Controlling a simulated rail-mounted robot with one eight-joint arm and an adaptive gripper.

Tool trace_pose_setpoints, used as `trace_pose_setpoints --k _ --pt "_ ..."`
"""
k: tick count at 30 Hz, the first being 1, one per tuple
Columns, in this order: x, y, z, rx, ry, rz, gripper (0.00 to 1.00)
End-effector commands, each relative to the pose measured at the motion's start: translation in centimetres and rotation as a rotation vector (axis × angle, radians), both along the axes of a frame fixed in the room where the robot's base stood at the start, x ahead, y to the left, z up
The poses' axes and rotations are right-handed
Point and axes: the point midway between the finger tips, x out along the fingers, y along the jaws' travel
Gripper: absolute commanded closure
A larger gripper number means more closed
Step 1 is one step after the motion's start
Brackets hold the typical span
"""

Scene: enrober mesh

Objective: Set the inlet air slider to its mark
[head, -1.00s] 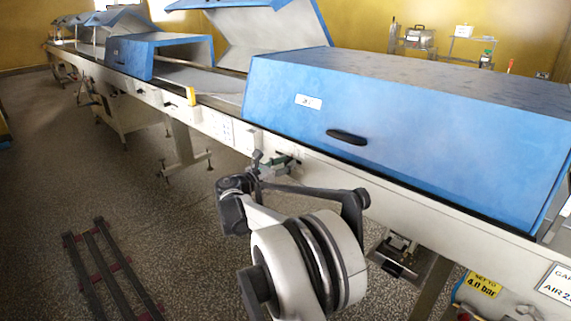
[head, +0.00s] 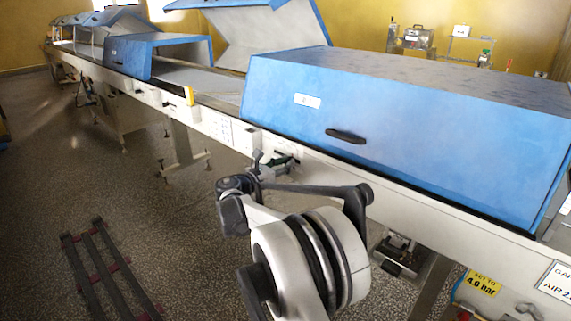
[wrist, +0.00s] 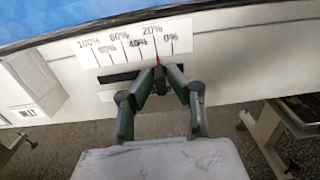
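In the wrist view a white scale label (wrist: 125,44) runs from 100% at left to 0% at right. A dark horizontal slot (wrist: 117,77) lies below it. A thin red line (wrist: 158,60) shows just under the 20% tick; I cannot tell whether it is a pointer or a painted mark. My gripper (wrist: 162,73) has its green-grey fingers closed in around the small dark slider knob (wrist: 161,80), below about 20%. The fingers hide most of the knob. In the head view my gripper (head: 277,162) is at the machine's side rail, and the slider is too small to tell.
An INLET tag (wrist: 27,113) is left of the slot. A blue hood (head: 420,120) with a black handle stands above the pale rail (head: 400,200). A yellow 4.0 bar label (head: 484,284) is at lower right. The floor at left holds a dark rack (head: 105,265).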

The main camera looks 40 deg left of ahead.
Motion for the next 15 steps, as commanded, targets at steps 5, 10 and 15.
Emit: trace_pose_setpoints --k 5,10,15 --pt "0.0 0.0 0.0 0.000 0.000 0.000 0.71" --pt "-0.1 0.0 0.0 0.000 0.000 0.000 0.71" --pt "-1.4 0.2 0.0 0.000 0.000 0.002 0.71"
